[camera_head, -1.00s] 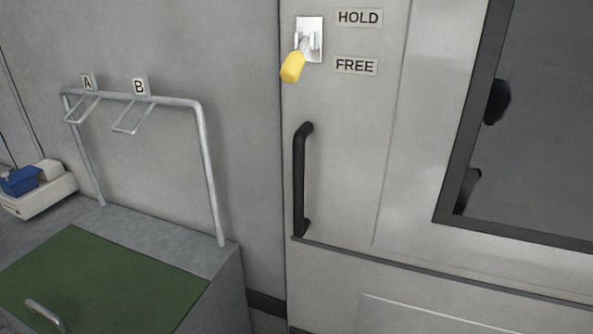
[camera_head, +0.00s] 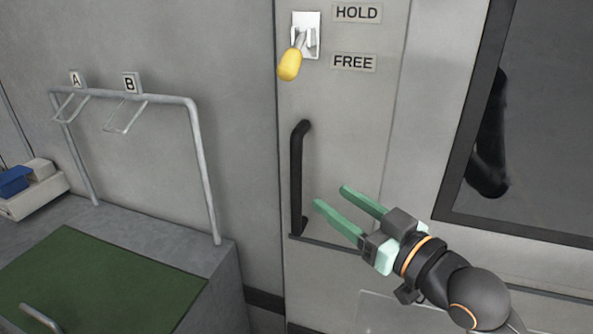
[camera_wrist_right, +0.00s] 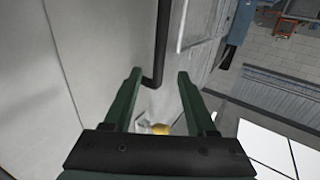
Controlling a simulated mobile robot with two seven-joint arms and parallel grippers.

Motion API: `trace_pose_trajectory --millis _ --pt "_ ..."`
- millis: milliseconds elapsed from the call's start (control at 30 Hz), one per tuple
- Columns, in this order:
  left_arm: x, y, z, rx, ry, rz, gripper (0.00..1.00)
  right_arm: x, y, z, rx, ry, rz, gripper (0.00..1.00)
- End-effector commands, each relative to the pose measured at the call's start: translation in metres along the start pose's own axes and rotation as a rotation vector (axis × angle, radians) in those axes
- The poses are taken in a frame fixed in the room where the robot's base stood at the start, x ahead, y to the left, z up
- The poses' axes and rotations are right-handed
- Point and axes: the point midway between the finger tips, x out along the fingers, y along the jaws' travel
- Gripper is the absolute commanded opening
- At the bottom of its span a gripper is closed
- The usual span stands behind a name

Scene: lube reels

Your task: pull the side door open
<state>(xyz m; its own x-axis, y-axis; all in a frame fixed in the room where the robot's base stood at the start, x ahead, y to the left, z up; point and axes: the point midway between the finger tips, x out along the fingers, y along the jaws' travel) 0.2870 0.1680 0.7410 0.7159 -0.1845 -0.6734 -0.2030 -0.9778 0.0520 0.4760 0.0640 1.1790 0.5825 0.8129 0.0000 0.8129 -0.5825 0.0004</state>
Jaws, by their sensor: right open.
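My left gripper is not in view.
At the left, a metal rack (camera_head: 150,98) with hooks marked A and B stands on a grey bench with a green mat (camera_head: 100,275). A white bin with a blue item (camera_head: 14,181) sits at the far left. The wall around the handle is clear.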

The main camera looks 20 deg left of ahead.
Motion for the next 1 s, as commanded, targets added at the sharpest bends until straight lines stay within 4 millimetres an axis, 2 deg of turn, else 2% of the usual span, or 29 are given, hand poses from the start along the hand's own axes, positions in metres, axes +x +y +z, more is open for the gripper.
trace_pose_trajectory --millis 300,533,733,1000 --pt "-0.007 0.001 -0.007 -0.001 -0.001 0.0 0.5 0.056 0.0 -0.002 0.003 0.001 0.0 0.57" --pt "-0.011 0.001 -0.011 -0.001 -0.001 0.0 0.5 0.091 -0.001 -0.001 0.001 0.0 0.001 0.57" --pt "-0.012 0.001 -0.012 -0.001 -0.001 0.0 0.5 0.108 0.0 -0.001 0.001 0.001 0.001 0.57" --pt "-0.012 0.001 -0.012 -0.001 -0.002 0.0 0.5 0.113 0.0 0.0 0.0 0.001 0.002 0.57"
